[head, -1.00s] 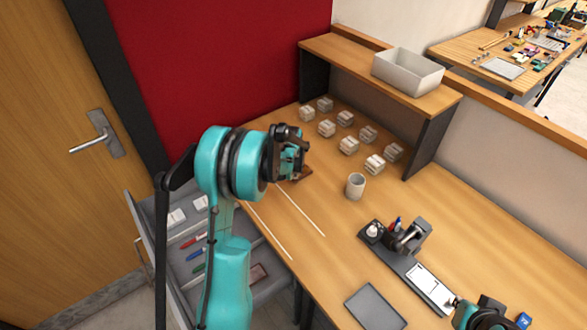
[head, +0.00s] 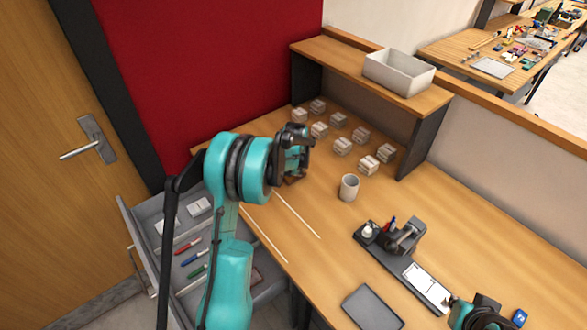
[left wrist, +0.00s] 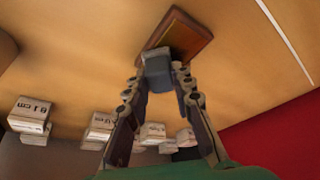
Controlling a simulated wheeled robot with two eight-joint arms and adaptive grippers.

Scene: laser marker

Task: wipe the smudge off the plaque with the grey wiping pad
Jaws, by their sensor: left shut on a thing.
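My left gripper (head: 300,152) is over the back left part of the desk. In the left wrist view its two fingers (left wrist: 160,78) are shut on the grey wiping pad (left wrist: 158,62). The plaque (left wrist: 184,34), a brown slab with a dark border, lies on the wood just beyond the pad. The pad overlaps its near edge in the picture; I cannot tell whether they touch. In the head view my gripper hides most of the plaque. I cannot make out a smudge. Part of my right arm shows at the bottom right; its fingers cannot be made out.
Several pale labelled blocks (head: 342,147) stand behind and right of the gripper, with a cup (head: 349,188) nearer. A shelf (head: 345,68) carries a white bin (head: 398,72). A black device (head: 404,236) and a grey tray (head: 372,307) sit at right. An open drawer (head: 150,262) holds pens.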

